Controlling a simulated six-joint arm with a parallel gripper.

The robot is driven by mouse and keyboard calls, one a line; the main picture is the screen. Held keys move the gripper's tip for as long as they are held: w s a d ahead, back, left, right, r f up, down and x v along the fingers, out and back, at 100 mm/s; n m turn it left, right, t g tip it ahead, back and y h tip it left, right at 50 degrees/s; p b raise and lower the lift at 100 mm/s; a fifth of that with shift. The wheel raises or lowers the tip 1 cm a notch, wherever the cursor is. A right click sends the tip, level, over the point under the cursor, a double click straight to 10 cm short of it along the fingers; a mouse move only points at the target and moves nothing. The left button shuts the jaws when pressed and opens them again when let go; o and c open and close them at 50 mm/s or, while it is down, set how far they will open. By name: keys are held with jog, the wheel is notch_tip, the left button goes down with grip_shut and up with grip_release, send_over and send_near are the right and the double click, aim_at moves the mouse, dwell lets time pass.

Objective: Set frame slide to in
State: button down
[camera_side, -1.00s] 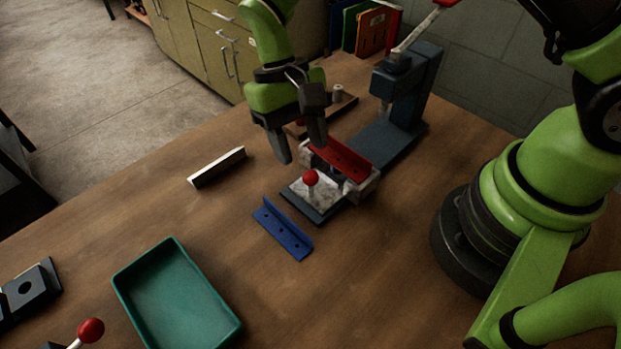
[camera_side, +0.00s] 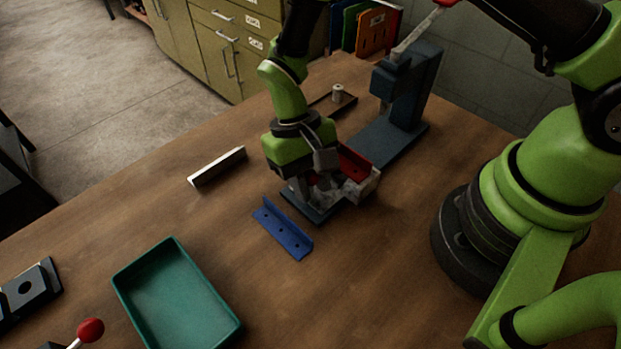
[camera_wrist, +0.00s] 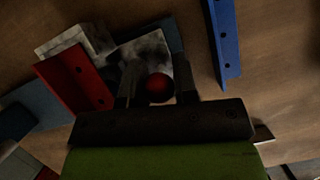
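The frame slide is a small fixture with a dark base plate (camera_side: 322,215), a pale block (camera_side: 362,188) and a red ball knob. A red angle strip (camera_side: 354,162) lies on the pale block. The red knob (camera_wrist: 159,87) shows in the wrist view between my two fingers; in the side view my gripper mostly hides it. My gripper (camera_side: 312,192) is down over the slide, with its fingers on either side of the knob. In the wrist view my gripper (camera_wrist: 157,80) looks open, with small gaps beside the knob.
A blue angle strip (camera_side: 281,230) lies just in front of the fixture. A pale bar (camera_side: 216,167) lies to the left. A green tray (camera_side: 233,327) stands front left. A blue-grey press (camera_side: 408,88) stands behind. A brown tray with a small cylinder (camera_side: 338,93) is at the back.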

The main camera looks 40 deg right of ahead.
aim_at(344, 155)
jog(key=d, duration=0.7)
jog(key=shift+d, duration=0.35)
jog(key=c, duration=0.9)
grip_release()
jog(key=shift+c, duration=0.2)
jog(key=v, duration=1)
jog(key=shift+c, duration=0.3)
